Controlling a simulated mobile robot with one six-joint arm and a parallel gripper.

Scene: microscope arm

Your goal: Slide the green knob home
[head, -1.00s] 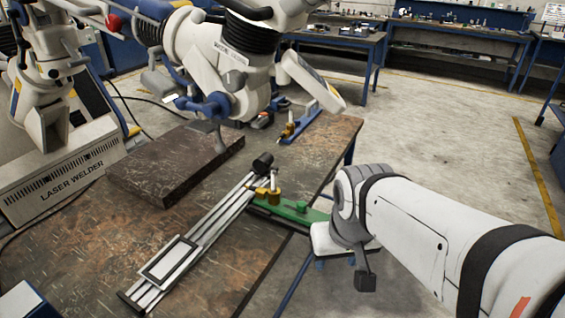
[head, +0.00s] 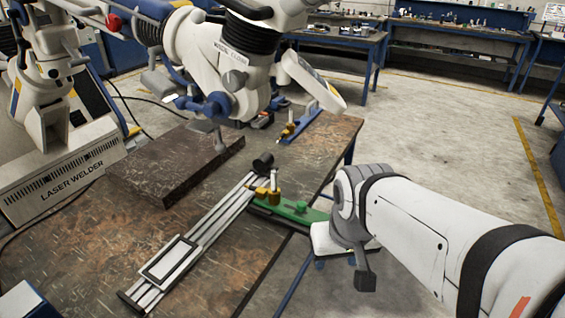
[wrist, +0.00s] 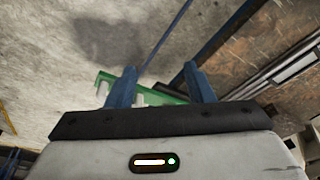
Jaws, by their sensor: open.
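The green knob (head: 301,207) stands on a flat green bar (head: 275,206) at the table's right edge. The bar juts out past the edge, and its right end is hidden by my gripper (head: 336,262). My gripper is off the table edge, to the right of the knob, with its two blue fingers low. In the wrist view my open gripper (wrist: 161,84) has bare space between its fingers, and the green bar (wrist: 148,96) shows beyond and behind them. Whether the fingers touch it is unclear. The knob itself is not clearly seen there.
A long metal rail (head: 200,235) with a framed slide lies on the worn table (head: 100,245). Brass parts (head: 272,190) stand at the bar's left end. A dark stone slab (head: 165,165) lies behind, under a white microscope arm (head: 235,65). Open floor lies right.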

